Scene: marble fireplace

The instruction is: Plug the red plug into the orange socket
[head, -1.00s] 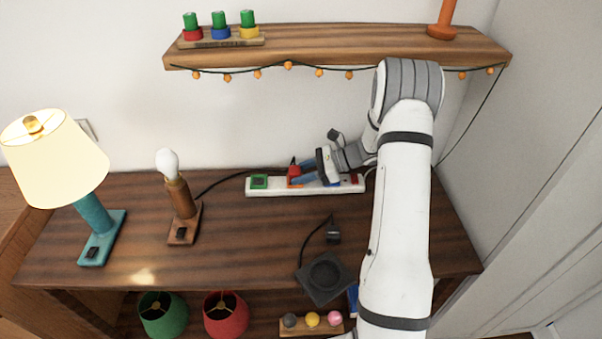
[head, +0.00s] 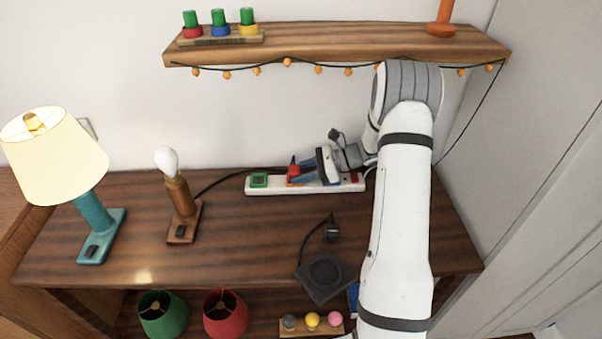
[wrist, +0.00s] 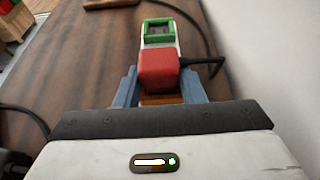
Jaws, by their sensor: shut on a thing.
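The red plug (wrist: 160,70) is between the blue fingers of my gripper (head: 297,175), which is shut on it. In the wrist view my gripper (wrist: 158,92) holds the plug over the orange socket (wrist: 162,99), of which only a strip shows below the plug. In the head view the red plug (head: 293,170) sits at the orange socket (head: 294,185) on the white power strip (head: 275,187). Whether the plug is fully seated is hidden. Its dark cord runs to the right in the wrist view.
A green socket (head: 259,181) is at the strip's left end and a red switch (head: 354,178) at its right. A bulb lamp (head: 178,205), a teal lamp (head: 95,235) and a dark square device (head: 324,277) stand on the table. A shelf (head: 330,45) hangs above.

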